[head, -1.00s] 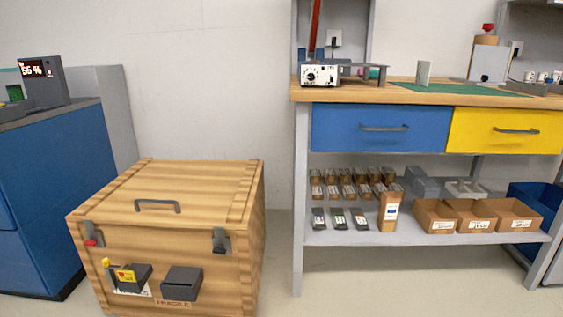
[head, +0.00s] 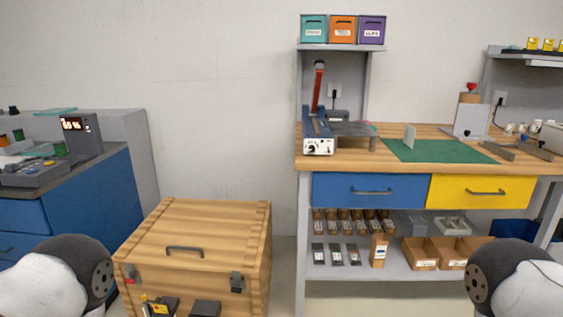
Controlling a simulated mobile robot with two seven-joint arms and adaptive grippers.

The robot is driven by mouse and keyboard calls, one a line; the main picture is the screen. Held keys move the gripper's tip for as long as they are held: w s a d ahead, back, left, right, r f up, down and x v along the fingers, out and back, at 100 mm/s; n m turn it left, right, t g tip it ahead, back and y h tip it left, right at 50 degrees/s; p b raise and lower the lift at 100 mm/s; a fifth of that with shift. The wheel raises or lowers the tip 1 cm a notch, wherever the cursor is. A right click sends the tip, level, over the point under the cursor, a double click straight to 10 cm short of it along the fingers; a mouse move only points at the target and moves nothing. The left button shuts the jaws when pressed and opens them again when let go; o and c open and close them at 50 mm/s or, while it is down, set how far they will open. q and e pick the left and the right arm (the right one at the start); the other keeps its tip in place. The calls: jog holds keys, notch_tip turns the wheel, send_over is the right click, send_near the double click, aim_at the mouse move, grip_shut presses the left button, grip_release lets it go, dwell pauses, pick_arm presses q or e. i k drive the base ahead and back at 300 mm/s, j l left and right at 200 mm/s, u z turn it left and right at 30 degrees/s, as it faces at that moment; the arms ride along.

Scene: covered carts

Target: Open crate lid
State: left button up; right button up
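The wooden crate (head: 255,285) stands on the floor left of the workbench. Its lid (head: 200,228) is closed and lies flat on top, with a grey handle (head: 184,250) near the front edge. Two latches sit on the front, one at the left (head: 131,274) with a red part and one at the right (head: 237,282). The lower front of the crate is cut off by the frame.
A workbench (head: 445,155) with blue and yellow drawers stands right of the crate, and its lower shelf holds boxes. A blue cabinet (head: 108,190) with devices on top stands at the left.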

aim_at(202, 235)
jog(key=i+j, duration=0.75)
jog(key=j, duration=0.15)
jog(key=i+j, duration=0.8)
jog(key=j+z, duration=0.05)
